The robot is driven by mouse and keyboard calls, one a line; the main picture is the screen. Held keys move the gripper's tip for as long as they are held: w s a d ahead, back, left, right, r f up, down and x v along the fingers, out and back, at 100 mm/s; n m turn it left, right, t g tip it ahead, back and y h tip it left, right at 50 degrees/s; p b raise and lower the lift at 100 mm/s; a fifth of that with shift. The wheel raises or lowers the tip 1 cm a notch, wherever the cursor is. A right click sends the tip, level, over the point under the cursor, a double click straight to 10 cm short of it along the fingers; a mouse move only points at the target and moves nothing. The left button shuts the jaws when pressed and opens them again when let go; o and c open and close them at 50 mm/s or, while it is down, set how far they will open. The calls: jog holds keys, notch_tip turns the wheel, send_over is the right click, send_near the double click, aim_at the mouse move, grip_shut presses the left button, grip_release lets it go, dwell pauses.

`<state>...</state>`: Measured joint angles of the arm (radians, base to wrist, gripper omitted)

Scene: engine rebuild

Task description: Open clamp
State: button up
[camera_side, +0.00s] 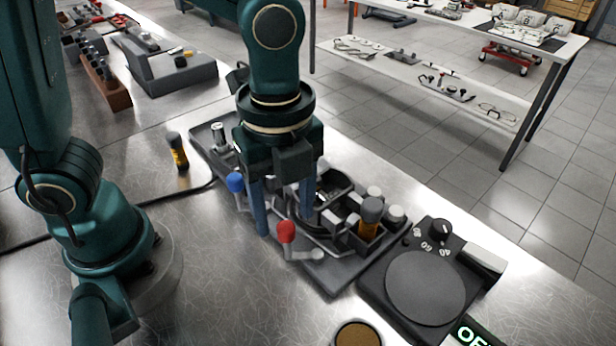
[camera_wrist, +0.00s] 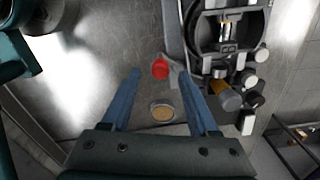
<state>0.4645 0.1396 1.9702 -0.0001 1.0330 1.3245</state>
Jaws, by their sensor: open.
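The grey clamp fixture (camera_side: 345,275) sits on the metal bench, with dark engine parts held in it. A red-knobbed lever (camera_side: 286,232) stands at its front edge, and a blue-knobbed lever (camera_side: 235,182) is further left. My gripper (camera_side: 284,222) points down over the fixture's near side, open and empty. One finger comes down between the two knobs; the other is behind the red knob. In the wrist view the red knob (camera_wrist: 160,69) appears between the fingertips (camera_wrist: 160,76), apart from both. The blue knob is not visible there.
A black-and-yellow cylinder (camera_side: 369,217) stands in the fixture; another (camera_side: 177,151) stands on the bench. A round dial unit (camera_side: 425,288) is right of the fixture. A tan-topped round container (camera_side: 358,334) is in front. Bench left of the fixture is mostly clear, with a cable.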

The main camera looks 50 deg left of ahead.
jog(key=shift+f, duration=1)
jog(key=shift+c, duration=0.3)
grip_shut()
